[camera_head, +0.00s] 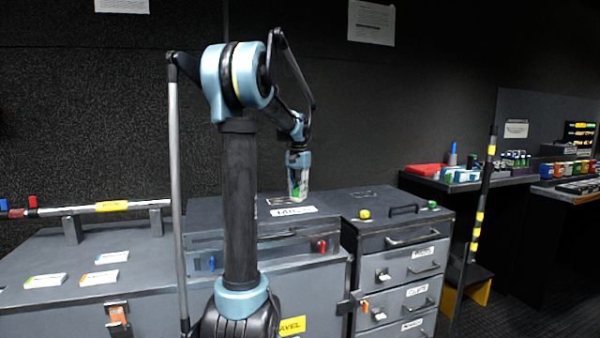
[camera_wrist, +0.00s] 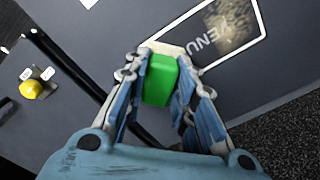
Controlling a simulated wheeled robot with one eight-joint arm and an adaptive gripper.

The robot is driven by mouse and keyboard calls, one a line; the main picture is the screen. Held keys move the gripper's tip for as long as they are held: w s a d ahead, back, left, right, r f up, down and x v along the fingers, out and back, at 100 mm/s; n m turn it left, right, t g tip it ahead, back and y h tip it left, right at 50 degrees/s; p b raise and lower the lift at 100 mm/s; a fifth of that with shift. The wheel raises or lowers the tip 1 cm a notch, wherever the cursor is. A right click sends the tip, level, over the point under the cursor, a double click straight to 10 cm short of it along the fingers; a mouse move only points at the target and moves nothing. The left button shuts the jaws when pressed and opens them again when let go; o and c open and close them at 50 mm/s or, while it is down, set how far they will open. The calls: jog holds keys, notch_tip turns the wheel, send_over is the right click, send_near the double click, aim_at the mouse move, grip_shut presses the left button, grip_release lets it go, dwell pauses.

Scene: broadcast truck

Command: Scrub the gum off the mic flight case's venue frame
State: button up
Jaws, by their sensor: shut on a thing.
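My gripper (camera_wrist: 160,85) is shut on a green block (camera_wrist: 160,80) with a pale base, pointing down. In the head view my gripper (camera_head: 298,168) is above the dark case top, with the green and white block (camera_head: 297,190) under it. The venue frame is a white outline (camera_wrist: 262,20) on the dark surface, with "VENU" lettering readable upside down. A brownish speckled gum patch (camera_wrist: 236,24) lies inside it. The block is beside the frame's near edge, off the patch. I cannot tell whether it touches the surface.
A yellow knob (camera_wrist: 33,88) sits on the left in the wrist view. A grey drawer cabinet (camera_head: 400,235) with a black top handle (camera_head: 404,209) stands to the right. A black-and-yellow pole (camera_head: 483,200) rises further right. White cards (camera_head: 98,277) lie on the left case.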

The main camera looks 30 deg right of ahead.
jog(key=shift+d+r, duration=0.15)
jog(key=shift+d, duration=0.1)
jog(key=shift+a+r, duration=0.1)
jog(key=shift+r, duration=3.75)
jog(key=shift+s, duration=0.1)
